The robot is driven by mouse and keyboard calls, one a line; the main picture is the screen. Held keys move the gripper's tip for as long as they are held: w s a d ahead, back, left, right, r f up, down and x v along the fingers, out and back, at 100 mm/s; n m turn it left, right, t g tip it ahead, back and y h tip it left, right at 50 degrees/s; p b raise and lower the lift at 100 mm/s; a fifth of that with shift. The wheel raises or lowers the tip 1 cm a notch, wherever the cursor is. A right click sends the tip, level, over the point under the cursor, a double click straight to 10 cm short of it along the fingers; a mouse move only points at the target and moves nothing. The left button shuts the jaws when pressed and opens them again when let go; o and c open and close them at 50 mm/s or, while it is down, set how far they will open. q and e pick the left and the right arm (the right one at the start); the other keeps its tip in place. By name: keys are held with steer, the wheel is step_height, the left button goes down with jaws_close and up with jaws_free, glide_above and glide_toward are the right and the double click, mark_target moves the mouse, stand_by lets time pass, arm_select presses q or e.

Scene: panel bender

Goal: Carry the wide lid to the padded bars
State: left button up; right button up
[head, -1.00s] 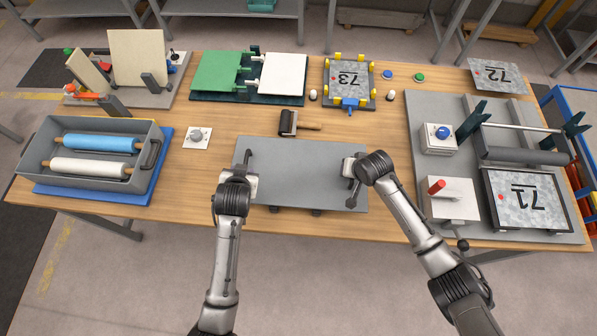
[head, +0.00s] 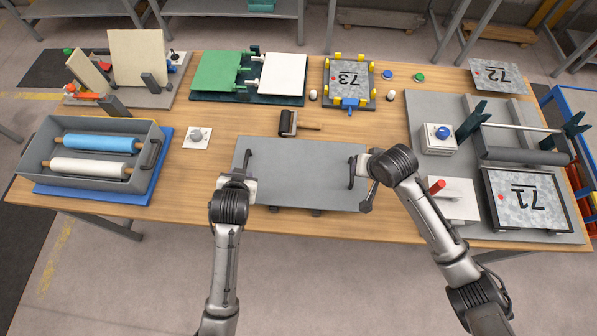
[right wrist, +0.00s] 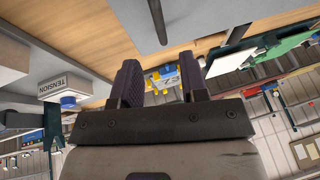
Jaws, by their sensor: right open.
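The wide lid (head: 300,175), a flat grey panel with a dark handle near each end, lies level over the front middle of the table. Dark ends (head: 316,212) show under its front edge; they may be the padded bars, mostly hidden by the lid. My left gripper (head: 240,182) is at the left handle (head: 248,160); its fingers are too small and covered to tell open from shut. My right gripper (head: 364,168) is open, just right of the right handle (head: 351,172). In the right wrist view its two dark fingers (right wrist: 158,85) stand apart with nothing between them.
A grey trough (head: 95,190) with blue and white rollers stands at the left. The white box with a red knob (head: 455,208) and the panel marked 71 (head: 526,200) are right of my right arm.

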steer(key=shift+v, duration=1)
